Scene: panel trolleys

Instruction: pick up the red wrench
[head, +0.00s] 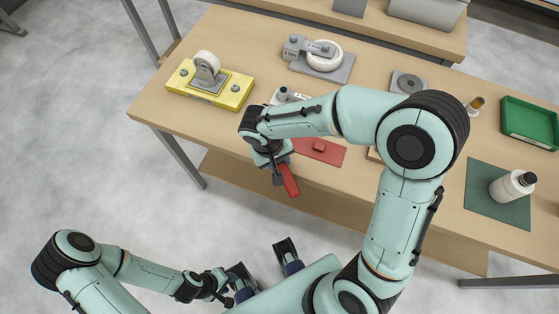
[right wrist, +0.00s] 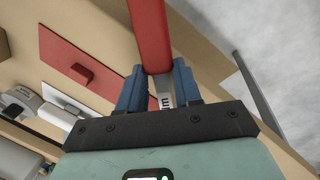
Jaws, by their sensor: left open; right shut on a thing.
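The red wrench (head: 289,180) is held in my right gripper (head: 276,168), in front of the table's near edge and above the floor. In the right wrist view its red handle (right wrist: 150,38) sticks out between the blue fingers of my right gripper (right wrist: 160,88). Its grey metal part shows between the fingers, which are shut on it. My left gripper (head: 265,267) is open and empty, low over the floor near my base. My right arm hides part of the table in the head view.
The wooden table (head: 160,106) carries a red mat (head: 330,156) with a small red block. A yellow fixture (head: 184,84), a grey tape holder (head: 340,72), a green tray (head: 528,123) and a white bottle (head: 510,187) on a dark green mat stand around. Floor at left is clear.

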